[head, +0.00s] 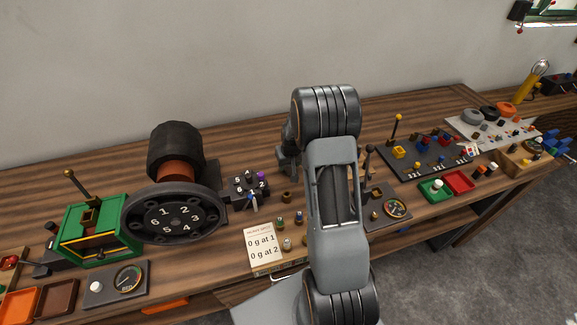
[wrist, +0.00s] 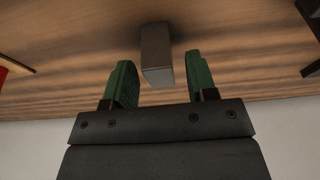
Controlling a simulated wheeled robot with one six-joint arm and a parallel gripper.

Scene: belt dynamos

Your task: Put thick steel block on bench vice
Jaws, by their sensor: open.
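A grey steel block (wrist: 157,50) shows in the wrist view against the brown wood of the bench. My gripper (wrist: 160,62) is open, with one green finger on each side of the block. The block's near end reaches between the fingers, and a gap shows on both sides. In the head view my arm blocks the sight of the gripper and the block. I cannot pick out the bench vice for certain in either view.
On the wooden bench (head: 205,262), a large numbered wheel (head: 172,217) and green box (head: 98,235) stand left. A paper card (head: 263,246) lies left of my arm. A gauge panel (head: 386,207), a dark board (head: 420,160) and green and red trays (head: 458,182) are right.

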